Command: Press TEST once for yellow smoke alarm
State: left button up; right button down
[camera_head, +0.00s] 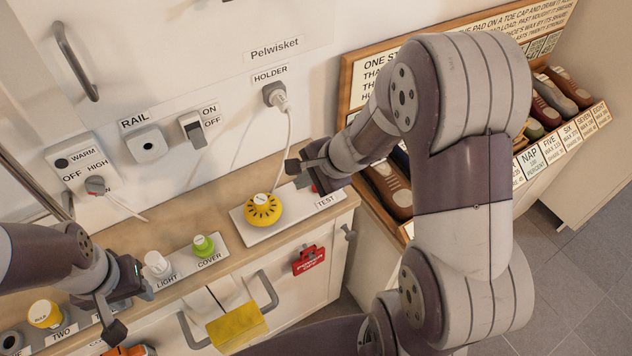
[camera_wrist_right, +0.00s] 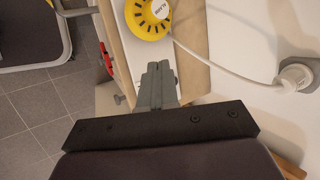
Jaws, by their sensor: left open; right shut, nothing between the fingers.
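The round yellow smoke alarm (camera_head: 262,209) sits on a pale plate (camera_head: 247,230) on the counter, with a white cable running up to the HOLDER socket. It also shows at the top of the right wrist view (camera_wrist_right: 148,18). The TEST label (camera_head: 327,200) is at the right end of the plate. My right gripper (camera_head: 316,182) is over that end, right of the alarm. Its fingers (camera_wrist_right: 160,70) are shut and empty; they hide the spot beneath, with a bit of red showing beside them. Contact cannot be told. My left gripper (camera_head: 131,311) is open and empty at the counter's front left.
A green COVER knob (camera_head: 203,246) and a white LIGHT knob (camera_head: 157,263) stand between my grippers. A RAIL socket (camera_head: 147,144) and switches are on the wall. Shoe racks (camera_head: 560,130) stand right.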

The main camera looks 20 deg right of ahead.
jog(key=w+d+m+t+h, duration=0.1)
jog(key=w+d+m+t, duration=0.2)
jog(key=w+d+m, duration=0.2)
jog(key=m, duration=0.2)
jog(key=shift+w+d+r+m, duration=0.25)
jog(key=shift+w+d+m, duration=0.05)
jog(key=shift+d, duration=0.05)
jog(key=shift+f, duration=0.15)
notch_tip(320, 180, down, 8)
jog(key=b, duration=0.6)
jog(key=shift+f+b, duration=0.3)
jog(key=shift+b, duration=0.3)
dwell(0.7)
jog(key=shift+f+b, duration=0.4)
jog(key=shift+b, duration=0.2)
